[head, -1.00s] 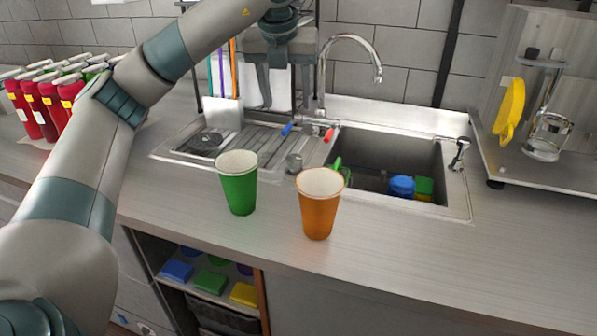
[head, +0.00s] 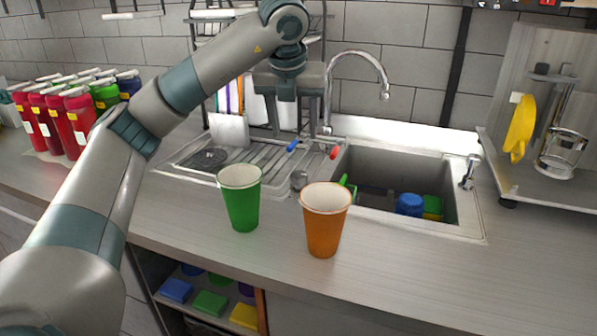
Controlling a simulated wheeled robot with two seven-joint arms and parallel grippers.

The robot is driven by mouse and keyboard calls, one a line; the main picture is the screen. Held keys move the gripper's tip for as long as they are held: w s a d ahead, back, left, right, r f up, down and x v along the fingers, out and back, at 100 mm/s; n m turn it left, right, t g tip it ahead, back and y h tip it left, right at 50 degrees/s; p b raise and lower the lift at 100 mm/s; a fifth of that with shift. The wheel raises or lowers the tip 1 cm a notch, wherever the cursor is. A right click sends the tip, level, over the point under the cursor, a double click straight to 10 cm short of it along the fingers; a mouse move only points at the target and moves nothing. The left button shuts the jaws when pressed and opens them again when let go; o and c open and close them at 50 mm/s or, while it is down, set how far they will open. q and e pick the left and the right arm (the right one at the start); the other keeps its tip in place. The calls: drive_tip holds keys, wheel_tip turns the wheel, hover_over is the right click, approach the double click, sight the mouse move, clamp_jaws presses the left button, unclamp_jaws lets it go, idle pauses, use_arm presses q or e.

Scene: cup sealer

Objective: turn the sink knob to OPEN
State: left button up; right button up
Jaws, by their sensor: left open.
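The sink tap (head: 384,82) is a curved chrome spout behind the sink. At its base sit a blue knob (head: 293,145) and a red knob (head: 334,152). No OPEN marking can be read. My left gripper (head: 293,132) points down just above and behind the knobs, fingers apart and empty. Its fingertips show near the blue knob; I cannot tell whether they touch it. The gripper partly covers the rack and the area beside the tap base. My right gripper is out of view.
A green cup (head: 241,205) and an orange cup (head: 324,228) stand on the counter in front of the sink (head: 400,165). Red bottles (head: 78,120) stand at left. A glass-walled stand with a yellow part (head: 519,128) is at right. The counter's front right is clear.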

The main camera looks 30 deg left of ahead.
use_arm(q)
approach(299, 174)
drive_tip(key=p+x, duration=0.1)
drive_tip(key=x, duration=0.6)
drive_tip(key=shift+f, duration=0.1)
drive_tip(key=shift+a+f, duration=0.1)
drive_tip(key=shift+f, duration=0.2)
drive_tip(key=shift+w+f, duration=0.15)
drive_tip(key=shift+f, duration=0.15)
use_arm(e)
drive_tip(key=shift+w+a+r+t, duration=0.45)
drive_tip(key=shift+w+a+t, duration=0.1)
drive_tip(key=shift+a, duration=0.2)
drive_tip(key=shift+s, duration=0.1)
use_arm(q)
drive_tip(key=c, duration=1)
drive_tip(key=shift+c, duration=0.2)
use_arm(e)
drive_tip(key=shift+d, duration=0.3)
